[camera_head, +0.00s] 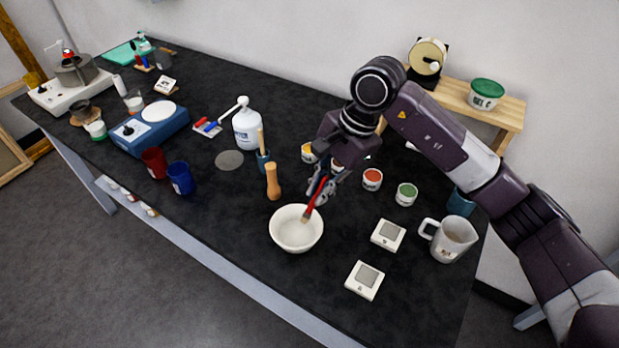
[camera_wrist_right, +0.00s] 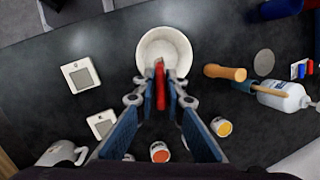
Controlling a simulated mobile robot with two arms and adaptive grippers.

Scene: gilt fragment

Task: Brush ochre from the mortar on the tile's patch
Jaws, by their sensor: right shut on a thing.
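My right gripper (camera_head: 321,190) is shut on a red-handled brush (camera_head: 316,198). The brush tilts down, its bristle end over the white mortar bowl (camera_head: 283,240); I cannot tell whether the bristles touch the inside. In the right wrist view the red brush (camera_wrist_right: 160,80) sits between the fingertips (camera_wrist_right: 160,98), in front of the mortar (camera_wrist_right: 143,48). The mortar's inside looks pale; no ochre is clear. Two white tiles with grey square patches lie to the right, a farther one (camera_head: 387,235) and a nearer one (camera_head: 365,281). My left gripper is out of view.
Yellow (camera_head: 308,153), red-orange (camera_head: 372,179) and green (camera_head: 407,193) jars stand behind the work area. A white mug (camera_head: 450,240) is at the right. Red and blue cups (camera_head: 180,178) and a bottle (camera_head: 247,128) are left.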

